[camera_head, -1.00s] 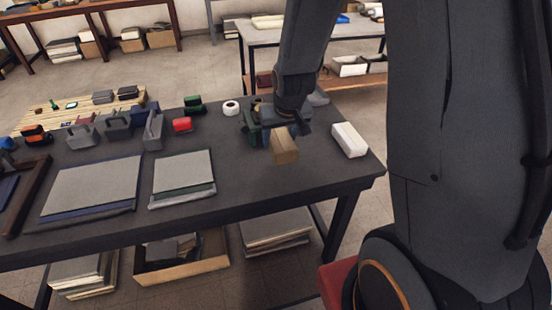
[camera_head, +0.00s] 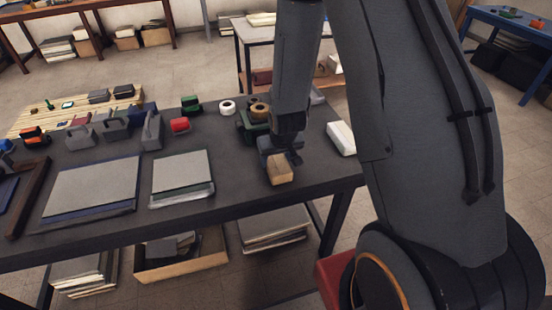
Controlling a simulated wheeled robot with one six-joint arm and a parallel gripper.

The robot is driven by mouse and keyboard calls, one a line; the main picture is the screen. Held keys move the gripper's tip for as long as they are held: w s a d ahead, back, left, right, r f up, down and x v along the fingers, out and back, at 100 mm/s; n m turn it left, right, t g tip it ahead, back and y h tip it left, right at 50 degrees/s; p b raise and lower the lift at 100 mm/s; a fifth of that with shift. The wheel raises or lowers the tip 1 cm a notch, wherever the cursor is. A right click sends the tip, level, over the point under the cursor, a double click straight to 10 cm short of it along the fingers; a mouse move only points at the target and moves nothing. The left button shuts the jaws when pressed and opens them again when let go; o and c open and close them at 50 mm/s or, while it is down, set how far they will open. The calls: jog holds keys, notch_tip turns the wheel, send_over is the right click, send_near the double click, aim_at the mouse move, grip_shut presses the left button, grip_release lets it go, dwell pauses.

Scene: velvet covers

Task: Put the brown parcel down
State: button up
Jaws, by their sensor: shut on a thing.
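The brown parcel (camera_head: 281,173) is a small tan box at the right part of the dark table (camera_head: 240,183). My gripper (camera_head: 281,160) is above it, pointing down, and is shut on its upper part. The parcel is at or just above the table top; I cannot tell whether its underside touches. The gripper fingers hide the top of the parcel.
A white box (camera_head: 341,138) lies to the right. A green tape dispenser (camera_head: 252,122) with a tan roll stands just behind. A white roll (camera_head: 227,107) and a red item (camera_head: 180,125) are further left. Grey boards (camera_head: 182,172) lie left; the table between is clear.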

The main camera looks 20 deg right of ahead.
jog(key=shift+f, duration=0.1)
jog(key=o, duration=1.3)
jog(key=b+v, duration=0.3)
jog(key=v, duration=0.9)
jog(key=shift+s+r+g+b, duration=0.15)
jog(key=shift+s+r+g, duration=0.45)
jog(key=shift+s, duration=1.5)
jog(key=shift+s+r+g+b, duration=0.1)
jog(key=shift+s+r+g, duration=0.5)
jog(key=shift+s, duration=1.55)
jog(key=shift+s+r+g+b, duration=0.25)
jog(key=shift+s+r, duration=0.6)
jog(key=shift+s, duration=1.25)
